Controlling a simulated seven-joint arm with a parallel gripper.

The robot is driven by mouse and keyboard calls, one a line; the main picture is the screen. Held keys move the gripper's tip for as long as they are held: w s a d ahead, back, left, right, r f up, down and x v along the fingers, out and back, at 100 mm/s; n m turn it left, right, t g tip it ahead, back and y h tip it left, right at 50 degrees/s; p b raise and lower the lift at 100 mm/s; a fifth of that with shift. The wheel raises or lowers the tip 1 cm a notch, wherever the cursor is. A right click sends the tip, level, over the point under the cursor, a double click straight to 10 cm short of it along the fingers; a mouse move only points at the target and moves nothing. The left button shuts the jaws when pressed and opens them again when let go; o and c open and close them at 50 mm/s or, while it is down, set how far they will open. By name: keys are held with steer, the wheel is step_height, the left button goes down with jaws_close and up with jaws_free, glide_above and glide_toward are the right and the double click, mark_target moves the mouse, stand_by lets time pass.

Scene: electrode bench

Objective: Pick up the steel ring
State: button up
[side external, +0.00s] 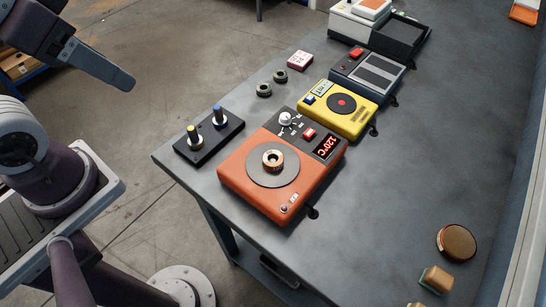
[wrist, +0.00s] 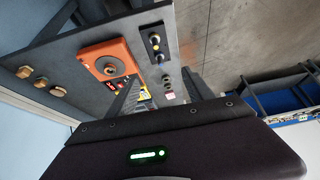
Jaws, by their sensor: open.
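My gripper (wrist: 162,88) is open and empty, its two fingers apart in the wrist view. In the side external view my gripper (side external: 108,70) hangs at the upper left, clear of the table and well away from the objects. A ring with a coppery side (side external: 273,160) sits on the round grey plate of the orange heater (side external: 235,180). A black base (side external: 208,150) holds a yellow-tipped post (side external: 194,138) and a blue-tipped post (side external: 219,117), each with a pale metallic collar low down. I cannot tell for certain which piece is the steel ring.
Two dark green rings (side external: 264,90) and a small pink-white box (side external: 300,60) lie behind the heater. A yellow device (side external: 343,108) and a grey device (side external: 368,72) stand farther back. Brown pieces (side external: 456,243) are at the right. The table's (side external: 390,170) middle right is clear.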

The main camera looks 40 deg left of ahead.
steer(key=w+d+m+g, duration=0.1)
steer(key=w+d+m, duration=0.1)
steer(key=w+m, duration=0.2)
steer(key=m+g, duration=0.5)
steer(key=m, duration=1)
glide_above(273, 161)
step_height(273, 161, down, 12)
steer(key=shift+w+a+f, duration=0.1)
steer(key=shift+w+a, duration=0.05)
steer(key=shift+m, duration=0.3)
step_height(273, 161, down, 7)
steer(key=shift+f, duration=0.1)
jaws_close()
